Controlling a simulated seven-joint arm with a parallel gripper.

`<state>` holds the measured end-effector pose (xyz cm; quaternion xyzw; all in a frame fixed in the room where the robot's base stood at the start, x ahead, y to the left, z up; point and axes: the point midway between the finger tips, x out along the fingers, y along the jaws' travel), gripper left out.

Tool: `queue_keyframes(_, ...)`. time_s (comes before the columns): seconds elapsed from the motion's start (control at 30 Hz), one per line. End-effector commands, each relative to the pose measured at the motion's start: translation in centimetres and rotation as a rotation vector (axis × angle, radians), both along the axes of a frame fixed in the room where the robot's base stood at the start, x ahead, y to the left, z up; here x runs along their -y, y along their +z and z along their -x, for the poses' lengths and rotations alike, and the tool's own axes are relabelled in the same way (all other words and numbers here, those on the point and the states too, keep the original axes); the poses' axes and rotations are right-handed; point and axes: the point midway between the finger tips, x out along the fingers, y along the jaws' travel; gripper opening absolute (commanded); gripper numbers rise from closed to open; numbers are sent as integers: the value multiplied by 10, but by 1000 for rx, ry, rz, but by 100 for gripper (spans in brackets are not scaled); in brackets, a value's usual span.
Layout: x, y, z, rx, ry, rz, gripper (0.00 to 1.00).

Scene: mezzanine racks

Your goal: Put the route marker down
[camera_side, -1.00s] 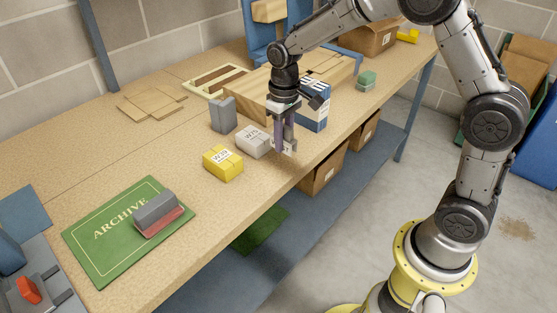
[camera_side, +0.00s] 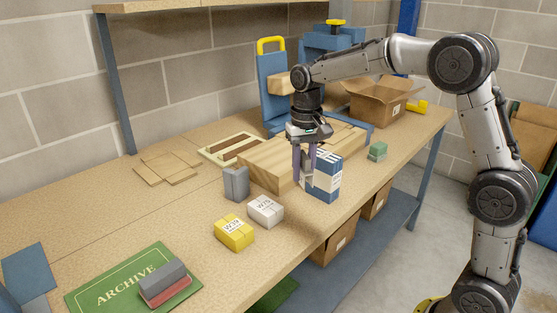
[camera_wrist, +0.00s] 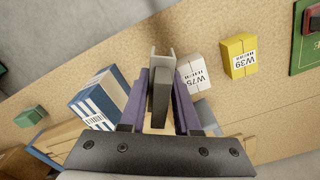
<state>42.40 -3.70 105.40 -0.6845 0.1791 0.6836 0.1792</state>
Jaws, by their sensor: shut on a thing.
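My gripper (camera_side: 305,165) has purple fingers and points down above the bench, beside the blue-and-white box. In the wrist view my gripper (camera_wrist: 161,110) is shut on a narrow dark grey piece with a pale, forked end, which appears to be the route marker (camera_wrist: 161,90). In the side view only a small pale part of the route marker (camera_side: 308,184) shows at the fingertips, held clear of the bench top. The fingers hide much of it. Its label, if any, cannot be read.
On the bench (camera_side: 130,222) stand a white block (camera_side: 265,211), a yellow block (camera_side: 234,233), a grey block (camera_side: 236,184), the blue-and-white box (camera_side: 325,178) and wooden blocks (camera_side: 262,170). A green ARCHIVE mat (camera_side: 95,292) bears a grey-and-red stamp-like block (camera_side: 163,283). Bare bench lies between mat and cardboard pieces (camera_side: 167,168).

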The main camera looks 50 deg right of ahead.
Motion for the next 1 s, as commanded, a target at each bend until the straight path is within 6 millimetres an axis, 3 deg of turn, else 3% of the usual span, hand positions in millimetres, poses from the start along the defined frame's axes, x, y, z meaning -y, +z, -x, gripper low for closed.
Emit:
queue_keyframes(0.03, 13, 18, -6, 6, -70, 1, 0)
queue_keyframes(0.13, 34, 44, -12, 3, -176, 0, 0)
queue_keyframes(0.33, 64, 68, -20, -1, -255, 0, 0)
queue_keyframes(0.53, 78, 60, -33, -3, -275, -1, 0)
queue_keyframes(1.0, 97, 21, -112, -4, -273, -1, 0)
